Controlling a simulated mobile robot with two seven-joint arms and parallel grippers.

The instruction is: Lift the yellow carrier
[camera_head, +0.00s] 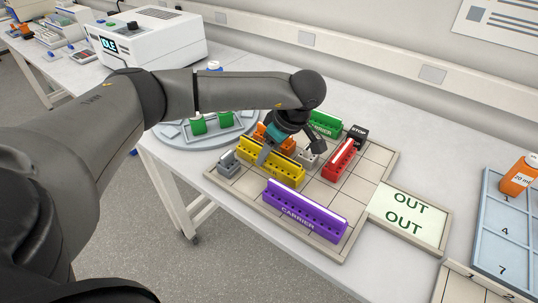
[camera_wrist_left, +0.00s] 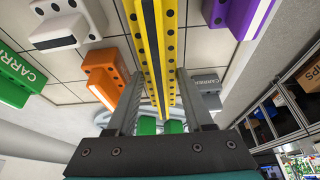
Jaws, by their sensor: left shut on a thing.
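The yellow carrier (camera_head: 285,173) is a long, low bar with dark holes along it, at the left middle of the tiled board (camera_head: 340,200). My left gripper (camera_head: 270,150) reaches down over it from above and is shut on it. In the left wrist view the yellow carrier (camera_wrist_left: 155,45) runs between the two fingers of my left gripper (camera_wrist_left: 158,98), one on each side. I cannot tell whether its underside touches the board. My right gripper is not in view.
Around it stand a grey block (camera_head: 228,163), an orange carrier (camera_head: 262,131), a red carrier (camera_head: 340,160), a green carrier (camera_head: 325,124), a black STOP block (camera_head: 357,134) and a purple carrier (camera_head: 303,212). An OUT plate (camera_head: 408,217) lies right. Bare tiles show between red and purple.

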